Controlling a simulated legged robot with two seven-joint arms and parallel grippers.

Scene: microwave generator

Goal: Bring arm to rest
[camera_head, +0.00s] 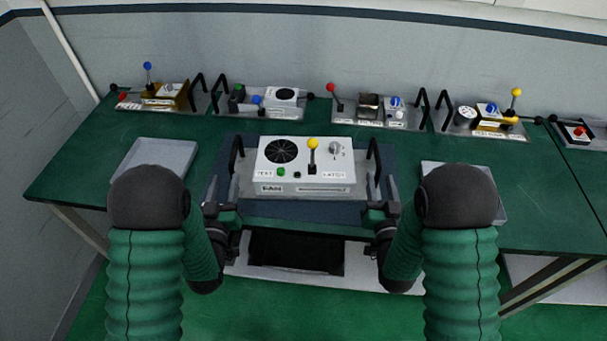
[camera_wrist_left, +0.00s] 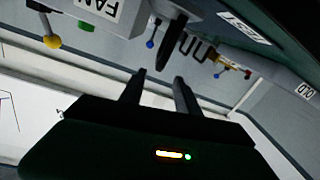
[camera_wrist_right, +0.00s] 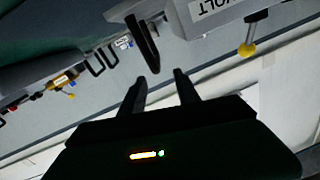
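A white generator box (camera_head: 305,178) with a round black fan, a yellow-knobbed lever, a green button and a grey dial sits on its plate at the table's middle front. It has a black handle at each side, left (camera_head: 237,160) and right (camera_head: 373,158). My left gripper (camera_head: 221,207) is below the left handle, its fingers apart and empty. In the left wrist view the left handle (camera_wrist_left: 173,42) is ahead of the fingertips (camera_wrist_left: 160,78). My right gripper (camera_head: 381,209) is below the right handle, also open and empty. In the right wrist view the handle (camera_wrist_right: 143,42) is beyond the fingertips (camera_wrist_right: 160,76).
Several panels with levers stand along the table's back, such as one with a red-knobbed lever (camera_head: 368,110). Grey trays lie behind my arms, left (camera_head: 155,155) and right (camera_head: 440,170). A dark opening (camera_head: 296,253) is below the table's front edge. Green table top (camera_head: 545,200) is clear at the right.

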